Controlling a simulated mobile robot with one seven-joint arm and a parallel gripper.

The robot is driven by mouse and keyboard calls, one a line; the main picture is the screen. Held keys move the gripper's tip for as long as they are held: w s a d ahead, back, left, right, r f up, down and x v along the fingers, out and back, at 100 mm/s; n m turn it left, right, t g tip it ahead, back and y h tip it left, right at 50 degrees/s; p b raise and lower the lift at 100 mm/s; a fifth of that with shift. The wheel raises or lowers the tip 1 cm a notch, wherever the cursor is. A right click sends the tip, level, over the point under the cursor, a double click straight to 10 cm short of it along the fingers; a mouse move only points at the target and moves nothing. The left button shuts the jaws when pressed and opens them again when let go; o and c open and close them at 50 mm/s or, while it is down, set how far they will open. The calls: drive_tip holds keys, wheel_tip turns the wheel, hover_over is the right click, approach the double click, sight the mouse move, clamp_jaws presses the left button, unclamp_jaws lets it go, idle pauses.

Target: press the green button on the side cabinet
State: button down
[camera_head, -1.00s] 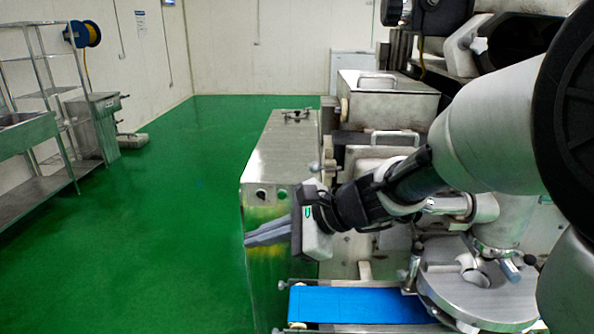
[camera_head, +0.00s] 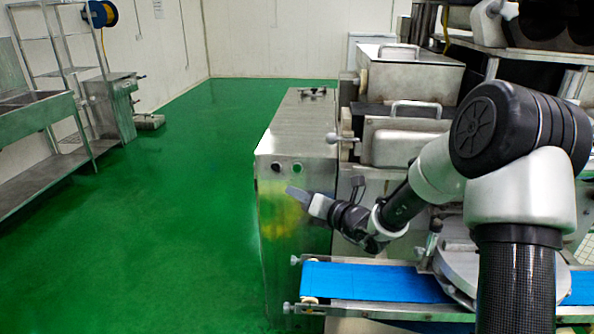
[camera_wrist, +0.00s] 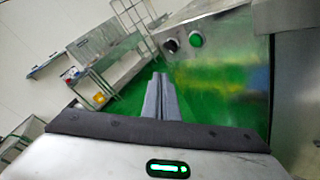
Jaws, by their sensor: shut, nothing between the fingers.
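The side cabinet (camera_head: 296,130) is a tall stainless steel box left of the machine. Its front face carries a round green button (camera_head: 297,168) at upper right and a dark knob (camera_head: 276,167) to its left. In the wrist view the green button (camera_wrist: 196,40) sits on the cabinet face (camera_wrist: 225,80), with the dark knob (camera_wrist: 171,45) beside it. My gripper (camera_head: 292,190) is shut and empty, in front of the cabinet face and below the button in the head view. In the wrist view the gripper fingertips (camera_wrist: 157,76) lie together, below and left of the button, apparently apart from it.
The blue conveyor belt (camera_head: 375,282) runs below my arm. The machine's metal housings (camera_head: 410,80) stand right of the cabinet. A steel sink table (camera_head: 35,110) and a shelf rack (camera_head: 60,55) stand at the left. The green floor (camera_head: 190,200) between is clear.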

sight(297, 169)
drive_tip(key=shift+w+d+p, duration=0.15)
drive_tip(key=shift+w+p, duration=0.4)
drive_tip(key=shift+w, duration=3.75)
drive_tip(key=shift+w, duration=0.1)
drive_tip(key=shift+w, duration=0.3)
drive_tip(key=shift+w, duration=0.4)
drive_tip(key=shift+s, duration=0.8)
